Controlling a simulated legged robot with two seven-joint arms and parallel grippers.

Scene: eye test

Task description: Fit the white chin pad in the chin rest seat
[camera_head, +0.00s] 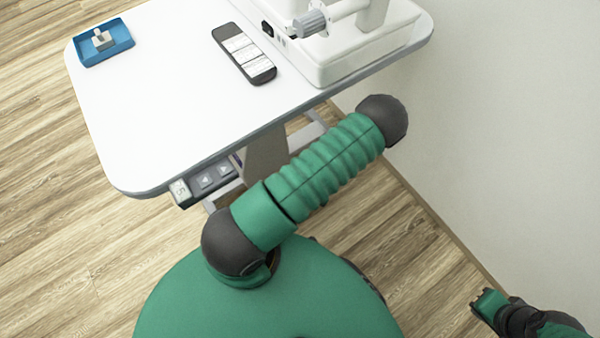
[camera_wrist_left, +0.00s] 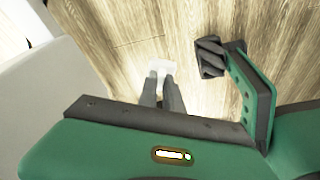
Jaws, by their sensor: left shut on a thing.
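In the left wrist view, my left gripper (camera_wrist_left: 160,82) is shut on a small white piece, the chin pad (camera_wrist_left: 160,67). The two dark fingers are close together, and the pad shows at their tips against the wood floor. The pad's lower part is hidden by the fingers. My left gripper cannot be made out in the head view. At the lower right of the head view is a green and dark hand end, which seems to be my right gripper (camera_head: 482,302). It is partly cut off, beside the wall. I cannot make out the chin rest seat.
A white table (camera_head: 165,95) holds a blue tray (camera_head: 86,54) with a small pale piece (camera_head: 102,38), a dark remote (camera_head: 245,54) and a white machine's base (camera_head: 345,60). A ribbed green arm crosses before the table's edge. A wall (camera_head: 510,130) stands at the right.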

